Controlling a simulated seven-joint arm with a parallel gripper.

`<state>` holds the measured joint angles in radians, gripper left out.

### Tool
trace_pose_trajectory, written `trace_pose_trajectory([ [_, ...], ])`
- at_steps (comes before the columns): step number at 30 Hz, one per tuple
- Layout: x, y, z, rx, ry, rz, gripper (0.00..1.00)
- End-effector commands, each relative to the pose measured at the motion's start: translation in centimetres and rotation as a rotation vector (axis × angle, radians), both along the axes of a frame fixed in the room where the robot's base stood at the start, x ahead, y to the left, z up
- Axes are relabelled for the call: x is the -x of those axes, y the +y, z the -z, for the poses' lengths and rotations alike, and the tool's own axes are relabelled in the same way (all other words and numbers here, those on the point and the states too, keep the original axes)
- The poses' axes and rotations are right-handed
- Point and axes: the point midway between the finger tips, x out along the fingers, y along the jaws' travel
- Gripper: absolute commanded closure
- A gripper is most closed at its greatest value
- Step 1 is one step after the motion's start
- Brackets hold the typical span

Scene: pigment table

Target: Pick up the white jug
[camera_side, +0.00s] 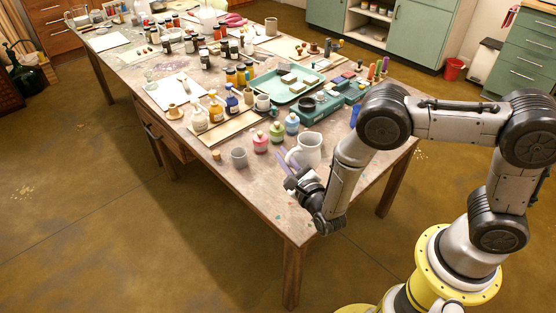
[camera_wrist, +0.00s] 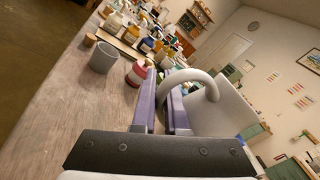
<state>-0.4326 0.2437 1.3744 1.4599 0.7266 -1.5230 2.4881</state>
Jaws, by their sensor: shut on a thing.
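The white jug (camera_side: 309,149) stands upright at the near edge of the table in the side view. In the wrist view the jug (camera_wrist: 225,112) fills the right middle, with its curved handle (camera_wrist: 188,76) facing my gripper. My gripper (camera_side: 285,162) is at the jug's left side, its purple fingers pointing up and left. In the wrist view my gripper (camera_wrist: 163,95) has its fingers shut on the handle's near part. The jug's base is partly hidden by my arm, so I cannot tell whether it touches the table.
A grey cup (camera_side: 239,157) and a pink-red bottle (camera_side: 260,143) stand left of the jug. Green and blue bottles (camera_side: 291,123) stand behind it. A teal tray (camera_side: 265,85) lies further back. The table's near left corner (camera_side: 285,215) is clear.

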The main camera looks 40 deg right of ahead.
Motion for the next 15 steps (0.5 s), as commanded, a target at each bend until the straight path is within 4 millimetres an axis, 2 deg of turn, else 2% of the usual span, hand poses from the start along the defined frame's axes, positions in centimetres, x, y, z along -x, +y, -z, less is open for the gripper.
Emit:
trace_pose_trajectory([
  [7,1.8,-0.1,-2.5,0.000,-0.006,-0.001,1.00],
  [15,5.0,-0.5,-3.8,0.001,-0.004,-0.001,1.00],
])
